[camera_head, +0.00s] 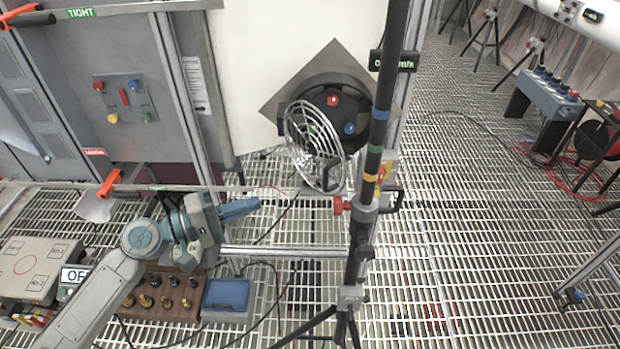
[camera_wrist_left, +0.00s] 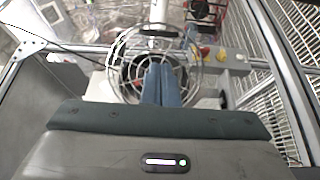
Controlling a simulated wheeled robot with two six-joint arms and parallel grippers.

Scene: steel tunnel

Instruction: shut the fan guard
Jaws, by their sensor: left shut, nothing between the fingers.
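The fan guard (camera_head: 316,150) is a round silver wire cage. In the head view it stands swung out at an angle from the dark round fan housing (camera_head: 322,84), which sits on a grey diamond-shaped plate (camera_head: 338,54). A red and a blue knob show on the housing. My left gripper (camera_head: 250,206) is shut and empty, to the lower left of the guard and apart from it in the head view. In the left wrist view its blue fingers (camera_wrist_left: 161,75) overlap the guard's wires (camera_wrist_left: 118,58); I cannot tell the gap in depth. My right gripper is not in view.
A dark pole (camera_head: 383,130) with coloured bands stands on a tripod just right of the guard. A wooden rack (camera_head: 180,308) and a blue box (camera_head: 227,296) lie below my left gripper. A grey panel with buttons (camera_head: 126,105) is at left.

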